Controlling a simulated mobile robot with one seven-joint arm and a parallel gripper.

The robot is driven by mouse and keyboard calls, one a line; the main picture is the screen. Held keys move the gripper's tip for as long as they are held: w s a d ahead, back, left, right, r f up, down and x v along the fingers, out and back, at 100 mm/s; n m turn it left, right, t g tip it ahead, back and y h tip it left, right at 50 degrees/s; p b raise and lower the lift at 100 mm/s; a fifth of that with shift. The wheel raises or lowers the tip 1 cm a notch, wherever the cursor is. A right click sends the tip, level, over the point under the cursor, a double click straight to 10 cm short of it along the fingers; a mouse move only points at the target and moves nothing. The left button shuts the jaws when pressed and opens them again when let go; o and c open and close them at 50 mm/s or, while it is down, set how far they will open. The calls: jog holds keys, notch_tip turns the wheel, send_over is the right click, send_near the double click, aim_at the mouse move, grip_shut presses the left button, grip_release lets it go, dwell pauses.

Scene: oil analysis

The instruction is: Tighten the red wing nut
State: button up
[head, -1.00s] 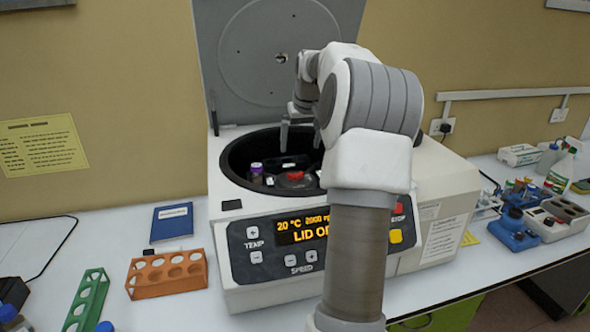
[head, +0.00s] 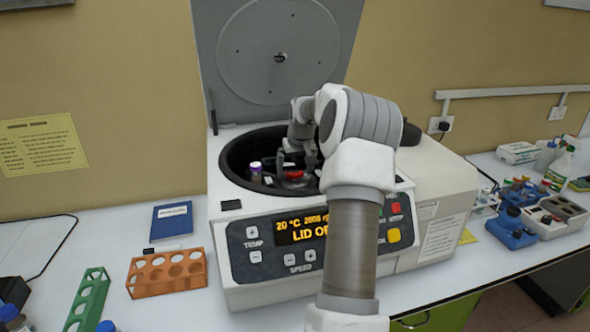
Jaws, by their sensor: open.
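The centrifuge (head: 222,225) stands on the bench with its grey lid (head: 235,60) raised. Inside its round black bowl, the red wing nut (head: 294,174) sits at the centre of the rotor. A purple-capped tube (head: 256,170) stands in the rotor to the left of the nut. My gripper (head: 298,168) is down inside the bowl, right above or beside the wing nut. It is open, and its fingers are small and partly hidden by my arm, so I cannot tell whether they straddle or touch the nut.
An orange tube rack (head: 168,272), a green rack (head: 87,298) and a blue book (head: 172,220) lie left of the centrifuge. Blue and white lab devices (head: 510,232) and bottles stand at the right. The bowl rim surrounds my gripper closely.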

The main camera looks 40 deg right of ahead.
jog(key=c, duration=1.4)
jog(key=shift+a+m, duration=0.1)
jog(key=shift+m, duration=0.2)
jog(key=m+g+h+b, duration=0.1)
jog(key=m, duration=0.2)
jog(key=shift+w+a+m, duration=0.1)
jog(key=shift+w+m, duration=0.05)
jog(key=shift+m, duration=0.25)
jog(key=m, duration=0.2)
jog(key=m+g+h, duration=0.1)
jog(key=m, duration=0.1)
jog(key=shift+w+r+g, duration=0.1)
jog(key=shift+g, duration=0.2)
jog(key=m+g+p, duration=0.1)
jog(key=m+p, duration=0.1)
jog(key=m, duration=0.1)
jog(key=m+g+p, duration=0.1)
jog(key=m+p, duration=0.1)
jog(key=shift+w+r+m, duration=0.1)
jog(key=shift+m, duration=0.3)
jog(key=shift+w+m+g+p, duration=0.1)
jog(key=shift+m+g+p, duration=0.5)
jog(key=shift+m+p, duration=1.1)
jog(key=shift+f+m, duration=0.2)
jog(key=shift+m, duration=0.1)
